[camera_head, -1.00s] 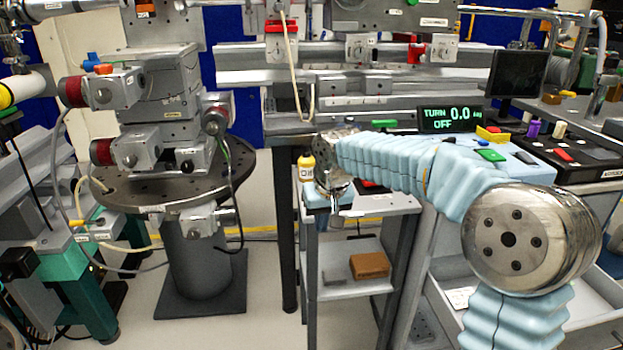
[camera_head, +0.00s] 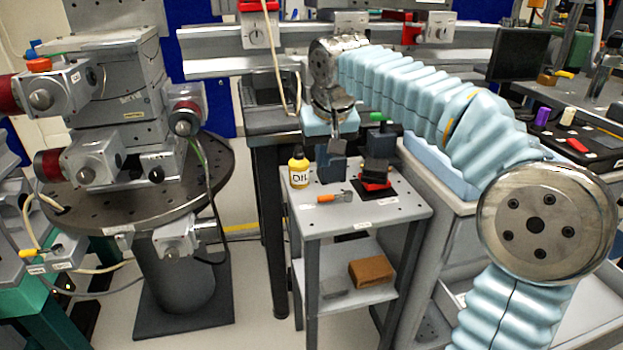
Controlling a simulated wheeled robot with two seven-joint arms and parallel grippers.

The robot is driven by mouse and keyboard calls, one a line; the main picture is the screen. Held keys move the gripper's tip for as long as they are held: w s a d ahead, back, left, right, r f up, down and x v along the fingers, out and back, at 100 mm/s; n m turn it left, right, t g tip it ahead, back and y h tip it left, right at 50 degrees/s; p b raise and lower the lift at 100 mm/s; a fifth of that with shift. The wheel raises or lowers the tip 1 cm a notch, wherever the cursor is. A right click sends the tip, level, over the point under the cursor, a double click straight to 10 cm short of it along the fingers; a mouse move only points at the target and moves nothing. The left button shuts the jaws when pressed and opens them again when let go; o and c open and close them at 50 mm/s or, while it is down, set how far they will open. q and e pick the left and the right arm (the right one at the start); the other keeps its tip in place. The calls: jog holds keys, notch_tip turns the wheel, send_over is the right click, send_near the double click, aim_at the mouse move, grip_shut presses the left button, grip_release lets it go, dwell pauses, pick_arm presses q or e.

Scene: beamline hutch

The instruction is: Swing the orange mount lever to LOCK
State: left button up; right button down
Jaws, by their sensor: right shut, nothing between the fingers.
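An orange-handled piece (camera_head: 336,197) with a grey end lies near the front of the small grey cart's top; I cannot tell whether it is the mount lever. Another orange part (camera_head: 38,65) sits on top of the stage stack at the left. No LOCK marking is readable. My right gripper (camera_head: 338,147) points down over the cart, shut and empty. It is just above a dark blue-grey block (camera_head: 332,170), and I cannot tell whether they touch. My left gripper is out of view.
A yellow oil bottle (camera_head: 299,168) stands left of the block. A black and red device (camera_head: 376,174) is close on its right. The cart (camera_head: 405,205) has a brown box (camera_head: 371,271) on its lower shelf. A round perforated table (camera_head: 205,180) stands left.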

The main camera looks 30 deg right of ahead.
aim_at(319, 197)
jog(key=shift+f, duration=0.1)
jog(key=b+x, duration=0.1)
jog(key=x, duration=0.9)
jog(key=shift+s, duration=0.1)
dwell(0.4)
jog(key=s+n, duration=0.1)
jog(key=s+n+y, duration=0.1)
jog(key=n, duration=0.1)
jog(key=shift+a+n, duration=0.3)
jog(key=s+n, duration=0.1)
jog(key=s+n+y, duration=0.1)
jog(key=n, duration=0.1)
jog(key=shift+n+y+p, duration=0.3)
jog(key=shift+p, duration=0.05)
jog(key=s+n, duration=0.1)
jog(key=n, duration=0.1)
jog(key=s+d+n+g+y, duration=0.1)
jog(key=n, duration=0.1)
jog(key=shift+s+n, duration=0.3)
jog(key=d+n, duration=0.1)
jog(key=n, duration=0.1)
jog(key=s+n+g+y, duration=0.1)
jog(key=shift+s+d+n, duration=0.35)
jog(key=shift+n, duration=0.05)
jog(key=shift+s+d, duration=0.35)
jog(key=shift+d, duration=0.4)
